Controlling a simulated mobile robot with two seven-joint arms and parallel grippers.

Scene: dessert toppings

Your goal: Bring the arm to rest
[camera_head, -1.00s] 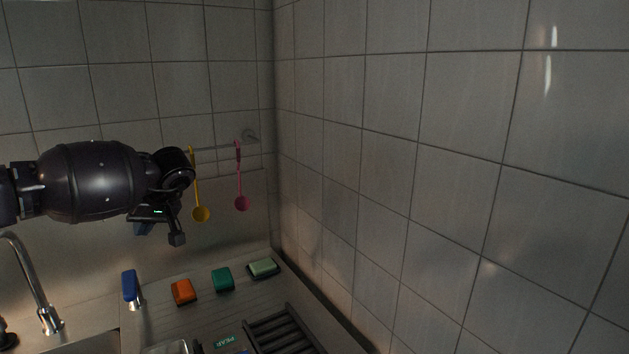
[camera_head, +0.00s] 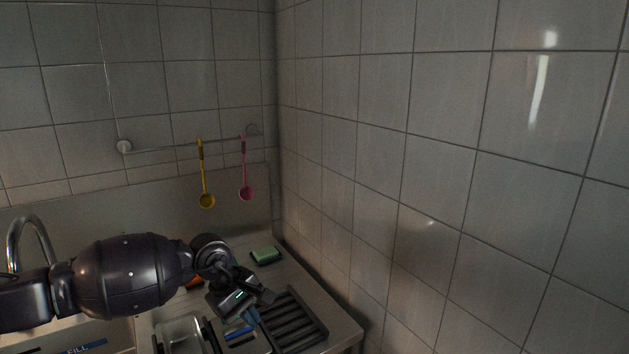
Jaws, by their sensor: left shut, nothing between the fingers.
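My left arm comes in from the left, low in the head view, across the sink and the counter. My left gripper (camera_head: 268,297) is over the counter, in front of the black slatted rack. It is shut and nothing shows between its fingers. My right gripper is not in view.
A yellow spoon (camera_head: 206,199) and a pink spoon (camera_head: 245,192) hang from a wall rail (camera_head: 160,149). A green sponge (camera_head: 265,255) lies on the counter (camera_head: 345,331) near the tiled wall. The black rack (camera_head: 297,322) and a clear container (camera_head: 181,334) are at the front. A faucet (camera_head: 33,222) stands left.

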